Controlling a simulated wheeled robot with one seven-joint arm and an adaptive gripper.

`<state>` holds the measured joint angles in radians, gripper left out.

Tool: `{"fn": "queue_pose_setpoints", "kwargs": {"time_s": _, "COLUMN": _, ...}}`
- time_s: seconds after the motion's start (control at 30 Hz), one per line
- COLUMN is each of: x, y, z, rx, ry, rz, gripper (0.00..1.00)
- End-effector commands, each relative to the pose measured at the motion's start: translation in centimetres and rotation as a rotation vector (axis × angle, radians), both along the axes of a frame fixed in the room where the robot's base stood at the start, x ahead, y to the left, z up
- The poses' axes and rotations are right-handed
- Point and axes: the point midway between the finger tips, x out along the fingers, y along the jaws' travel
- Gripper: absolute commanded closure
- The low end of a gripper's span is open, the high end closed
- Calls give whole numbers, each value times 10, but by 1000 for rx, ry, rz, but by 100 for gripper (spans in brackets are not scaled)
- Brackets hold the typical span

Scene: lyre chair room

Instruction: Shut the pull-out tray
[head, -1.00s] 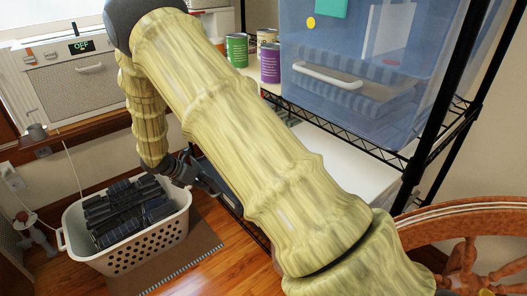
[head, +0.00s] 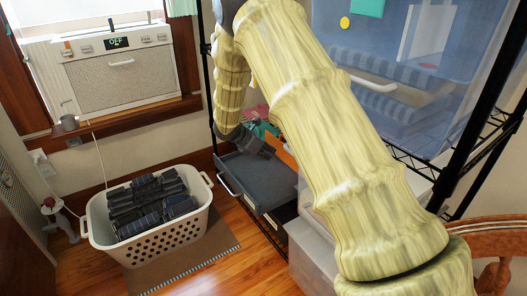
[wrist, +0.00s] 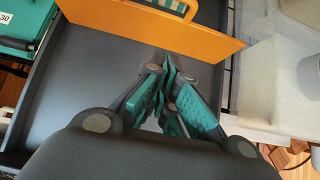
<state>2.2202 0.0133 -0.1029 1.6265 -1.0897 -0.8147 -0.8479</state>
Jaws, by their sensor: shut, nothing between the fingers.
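The pull-out tray (head: 250,182) is a dark grey shallow tray sticking out from the black rack, with a pale handle (head: 228,184) on its front. In the wrist view its grey floor (wrist: 85,75) fills much of the picture, with an upright orange panel (wrist: 175,30) across it. My gripper (head: 268,151) is over the tray, behind the handle. In the wrist view my gripper (wrist: 168,75) is shut and empty, its teal-padded fingertips pointing towards the orange panel. I cannot tell whether they touch it.
A white laundry basket (head: 150,240) with dark contents stands on a mat left of the tray. A blue bin (head: 405,60) sits on the upper rack shelf. Pale boxes (head: 310,250) stand right of the tray.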

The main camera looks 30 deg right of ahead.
Motion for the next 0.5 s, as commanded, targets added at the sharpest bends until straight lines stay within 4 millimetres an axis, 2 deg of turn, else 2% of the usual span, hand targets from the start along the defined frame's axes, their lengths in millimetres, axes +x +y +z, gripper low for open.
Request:
{"fn": "queue_pose_setpoints", "kwargs": {"time_s": 0.03, "x": 0, "y": -7, "z": -9, "rx": 1, "ry": 1, "rz": -1, "gripper": 100}}
{"fn": "queue_pose_setpoints", "kwargs": {"time_s": 0.27, "x": 2, "y": -34, "z": -36, "rx": 2, "ry": 1, "rz": -1, "gripper": 100}}
{"fn": "queue_pose_setpoints", "kwargs": {"time_s": 0.5, "x": 5, "y": -60, "z": -32, "rx": 1, "ry": -1, "rz": -1, "gripper": 100}}
